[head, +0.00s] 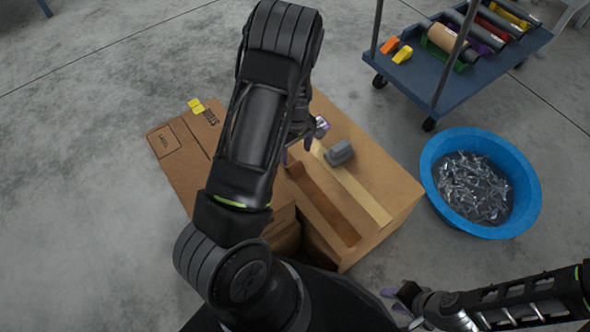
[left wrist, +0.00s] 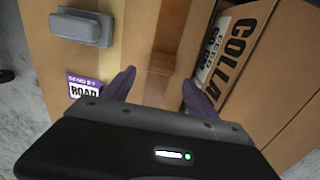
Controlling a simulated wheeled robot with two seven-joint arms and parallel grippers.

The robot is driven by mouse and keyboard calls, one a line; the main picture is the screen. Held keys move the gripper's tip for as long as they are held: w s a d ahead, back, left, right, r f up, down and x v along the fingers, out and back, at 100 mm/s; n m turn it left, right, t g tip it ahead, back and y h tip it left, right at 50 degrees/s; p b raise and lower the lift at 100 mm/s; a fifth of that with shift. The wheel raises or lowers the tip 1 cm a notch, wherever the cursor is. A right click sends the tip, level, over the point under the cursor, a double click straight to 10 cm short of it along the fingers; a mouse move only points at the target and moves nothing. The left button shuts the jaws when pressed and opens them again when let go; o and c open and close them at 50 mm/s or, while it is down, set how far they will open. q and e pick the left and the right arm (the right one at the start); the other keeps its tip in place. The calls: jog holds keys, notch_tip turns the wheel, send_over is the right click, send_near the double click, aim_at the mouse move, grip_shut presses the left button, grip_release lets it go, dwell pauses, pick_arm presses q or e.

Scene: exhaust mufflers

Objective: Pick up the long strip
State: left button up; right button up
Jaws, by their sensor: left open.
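A cardboard box stands on the floor with two long bands along its top. One is a narrow pale tan strip (head: 358,190); the other is a wider, darker brown band (head: 325,205), which I cannot tell is a loose strip or a recess. In the left wrist view the brown band (left wrist: 172,30) runs between my fingers, and the pale strip (left wrist: 139,35) lies left of it. My left gripper (head: 295,150) is open and empty above the box top, also seen in the left wrist view (left wrist: 158,78). My right gripper (head: 394,299) is open and empty near the bottom.
A grey block (head: 340,152) and a small purple-and-white box (left wrist: 84,88) rest on the cardboard box top beside the strips. A blue tub (head: 435,205) of metal parts stands right. A blue cart (head: 425,80) stands behind. A labelled carton (head: 180,150) adjoins left.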

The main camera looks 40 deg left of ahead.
aim_at(295, 170)
pick_arm(q)
jog(key=shift+f, duration=0.45)
jog(key=shift+s+f+b, duration=0.15)
jog(key=shift+f+b, duration=0.9)
jog(key=shift+f, duration=1.6)
jog(key=shift+c, duration=0.5)
jog(key=c, duration=1.3)
jog(key=shift+r, duration=0.15)
notch_tip(295, 170, up, 10)
jog(key=p, duration=0.3)
